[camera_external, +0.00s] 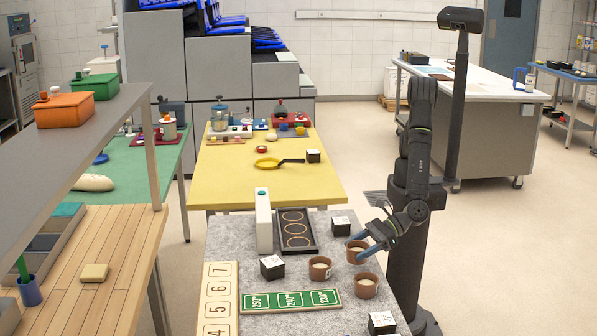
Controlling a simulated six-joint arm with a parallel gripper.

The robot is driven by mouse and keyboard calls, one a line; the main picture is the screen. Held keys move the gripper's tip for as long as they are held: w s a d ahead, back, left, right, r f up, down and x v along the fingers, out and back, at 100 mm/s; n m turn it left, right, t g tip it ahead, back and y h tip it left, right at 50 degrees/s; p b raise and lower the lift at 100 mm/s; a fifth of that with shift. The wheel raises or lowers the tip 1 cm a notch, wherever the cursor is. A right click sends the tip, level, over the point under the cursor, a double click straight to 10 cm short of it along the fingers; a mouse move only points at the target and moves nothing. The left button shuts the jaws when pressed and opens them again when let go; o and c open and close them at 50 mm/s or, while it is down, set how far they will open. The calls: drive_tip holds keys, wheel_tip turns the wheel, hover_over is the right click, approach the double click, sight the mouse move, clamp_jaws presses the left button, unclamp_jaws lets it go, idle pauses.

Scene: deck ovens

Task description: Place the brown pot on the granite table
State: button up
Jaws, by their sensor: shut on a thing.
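Whether this pot touches the tabletop is hard to tell. A second brown pot (320,268) stands upright on the table to its left. A third brown pot (366,286) stands nearer the camera, below the gripper. The fingers partly cover the held pot.
Black cubes with white tops (272,267) (340,227) (382,323) stand around the pots. A dark tray with rings (296,232), a white upright box (264,221), a green price strip (290,300) and a numbered board (217,300) take up the rest. A yellow table (235,185) adjoins behind.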

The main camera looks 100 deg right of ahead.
drive_tip(key=shift+f, duration=1.7)
drive_tip(key=shift+f, duration=0.15)
drive_tip(key=o, duration=1.1)
drive_tip(key=shift+r, duration=0.2)
drive_tip(key=v, duration=1.2)
drive_tip(key=shift+d, duration=0.1)
